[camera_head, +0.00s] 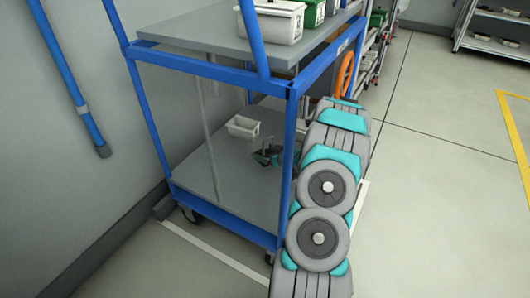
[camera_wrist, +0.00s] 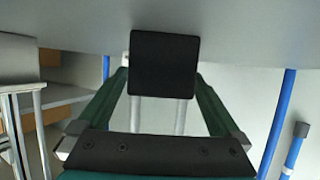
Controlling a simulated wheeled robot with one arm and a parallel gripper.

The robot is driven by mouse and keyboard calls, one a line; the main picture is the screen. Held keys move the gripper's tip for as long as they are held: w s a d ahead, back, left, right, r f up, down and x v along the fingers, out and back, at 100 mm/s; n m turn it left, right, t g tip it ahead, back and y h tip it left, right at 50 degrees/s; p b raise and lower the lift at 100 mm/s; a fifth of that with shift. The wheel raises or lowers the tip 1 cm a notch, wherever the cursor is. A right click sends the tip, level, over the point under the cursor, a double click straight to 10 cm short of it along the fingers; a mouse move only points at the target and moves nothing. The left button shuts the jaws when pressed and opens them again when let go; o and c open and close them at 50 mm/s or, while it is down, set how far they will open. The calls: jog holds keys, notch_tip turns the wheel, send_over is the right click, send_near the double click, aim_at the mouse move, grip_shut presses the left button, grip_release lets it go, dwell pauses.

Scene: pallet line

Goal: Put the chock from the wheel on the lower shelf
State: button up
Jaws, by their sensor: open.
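The blue trolley has a grey lower shelf (camera_head: 225,195). My gripper (camera_head: 266,155) is low over this shelf, just right of a white bin, reaching in from the right side. In the wrist view my gripper (camera_wrist: 163,78) has its green fingers apart on both sides of a black block (camera_wrist: 164,63), which looks like the chock. The block shows against the grey shelf surface (camera_wrist: 60,18), and I cannot tell whether it touches the shelf. In the head view the chock cannot be told apart from the dark gripper. A caster wheel (camera_head: 191,215) shows under the trolley's left corner.
The white bin (camera_head: 243,127) stands on the lower shelf. The upper shelf (camera_head: 205,30) holds several bins, and blue posts (camera_head: 287,150) frame the opening. A wall with a blue pole (camera_head: 72,85) is at the left.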

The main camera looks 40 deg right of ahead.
jog(key=shift+r, duration=0.15)
jog(key=shift+s+r, duration=0.15)
jog(key=shift+s, duration=0.2)
jog(key=v, duration=1)
jog(key=shift+s+r, duration=0.2)
jog(key=shift+s, duration=0.4)
